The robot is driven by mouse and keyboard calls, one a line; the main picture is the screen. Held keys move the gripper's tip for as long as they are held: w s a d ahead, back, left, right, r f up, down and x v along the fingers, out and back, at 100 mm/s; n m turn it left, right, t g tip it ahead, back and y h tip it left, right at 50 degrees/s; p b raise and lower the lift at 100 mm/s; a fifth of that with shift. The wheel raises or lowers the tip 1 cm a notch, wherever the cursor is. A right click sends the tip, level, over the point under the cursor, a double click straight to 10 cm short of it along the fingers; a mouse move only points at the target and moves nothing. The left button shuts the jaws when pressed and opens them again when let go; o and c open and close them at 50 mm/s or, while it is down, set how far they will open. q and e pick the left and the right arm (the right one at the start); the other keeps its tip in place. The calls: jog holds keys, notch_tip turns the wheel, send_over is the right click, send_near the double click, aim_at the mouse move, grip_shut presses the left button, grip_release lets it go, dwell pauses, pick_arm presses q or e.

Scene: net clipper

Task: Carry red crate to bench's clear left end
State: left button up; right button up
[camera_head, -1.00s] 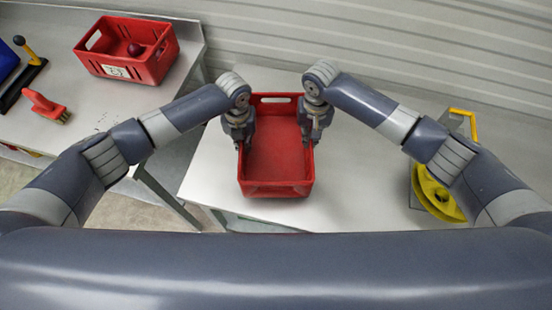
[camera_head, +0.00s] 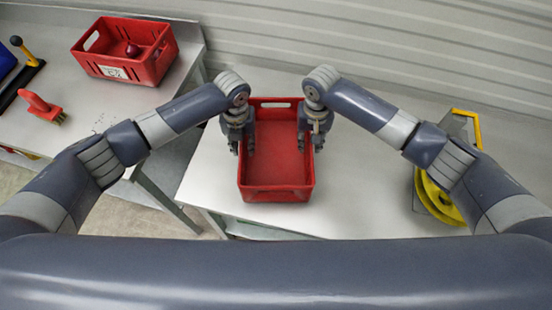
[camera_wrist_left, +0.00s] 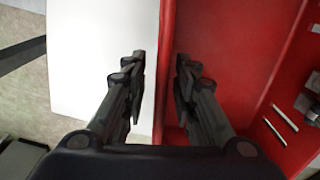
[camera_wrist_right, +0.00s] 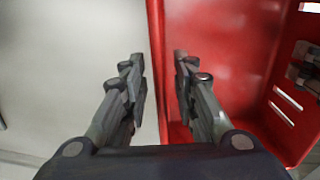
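The empty red crate (camera_head: 276,194) sits on the grey-white bench (camera_head: 350,205), near that bench's left end. My left gripper (camera_head: 242,149) is over the crate's left wall, and my right gripper (camera_head: 311,147) is over its right wall. In the left wrist view, the open fingers (camera_wrist_left: 161,75) stand on either side of the crate wall (camera_wrist_left: 166,50), with a gap. In the right wrist view, the open fingers (camera_wrist_right: 160,75) likewise straddle the opposite wall (camera_wrist_right: 155,30), one inside and one outside.
A yellow reel-like object (camera_head: 434,200) lies on the bench to the right, partly behind my right arm. A separate table at left holds another red crate (camera_head: 125,72) with a dark red round item (camera_head: 132,49), a red brush (camera_head: 40,106) and a yellow-handled tool (camera_head: 31,62). A gap separates the tables.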

pick_arm(q)
notch_tip(320, 180, up, 10)
jog(key=shift+f, duration=0.1)
pick_arm(e)
notch_tip(320, 180, up, 12)
dwell(0.5)
dwell(0.4)
